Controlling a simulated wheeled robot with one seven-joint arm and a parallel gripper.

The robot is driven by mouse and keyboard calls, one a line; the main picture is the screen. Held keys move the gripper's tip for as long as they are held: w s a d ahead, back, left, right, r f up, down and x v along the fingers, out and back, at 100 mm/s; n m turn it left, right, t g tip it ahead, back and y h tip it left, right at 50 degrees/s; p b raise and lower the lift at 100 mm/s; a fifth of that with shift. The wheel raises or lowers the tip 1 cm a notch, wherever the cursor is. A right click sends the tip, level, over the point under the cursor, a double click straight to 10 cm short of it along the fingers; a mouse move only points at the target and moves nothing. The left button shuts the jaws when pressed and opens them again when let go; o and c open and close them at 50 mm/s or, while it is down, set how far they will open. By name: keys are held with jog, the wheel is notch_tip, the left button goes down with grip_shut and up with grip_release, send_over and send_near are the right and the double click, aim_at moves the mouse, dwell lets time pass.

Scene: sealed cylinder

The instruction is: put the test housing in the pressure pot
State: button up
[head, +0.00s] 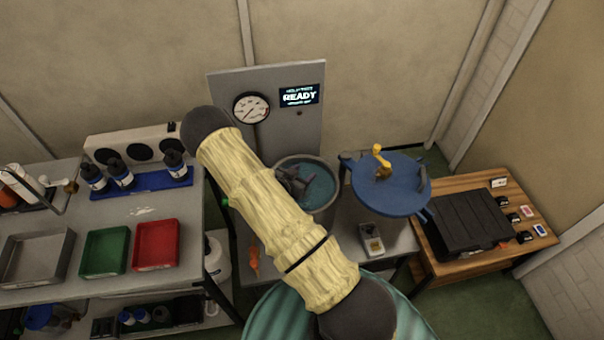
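The pressure pot (333,205) stands open in front of the grey gauge panel, with teal liquid inside. A dark grey, jagged shape (297,181) shows over the liquid, partly behind my arm. I cannot tell whether it is my gripper, the test housing or both. My sleeved arm crosses the middle of the view and hides the pot's left side. No part of my gripper can be made out clearly. The blue lid (390,190) with a yellow handle is off the pot, to its right.
The panel's display (299,96) reads READY beside a round gauge (251,107). A left bench holds grey, green (104,252) and red (156,244) trays and dark bottles. A small meter (372,241) sits before the lid. A black case (463,217) lies on the wooden table (500,253).

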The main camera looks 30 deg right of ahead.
jog(key=shift+r+p, duration=0.55)
jog(key=shift+p, duration=0.05)
jog(key=b+v, duration=0.2)
jog(key=v, duration=1)
jog(key=shift+b, duration=0.35)
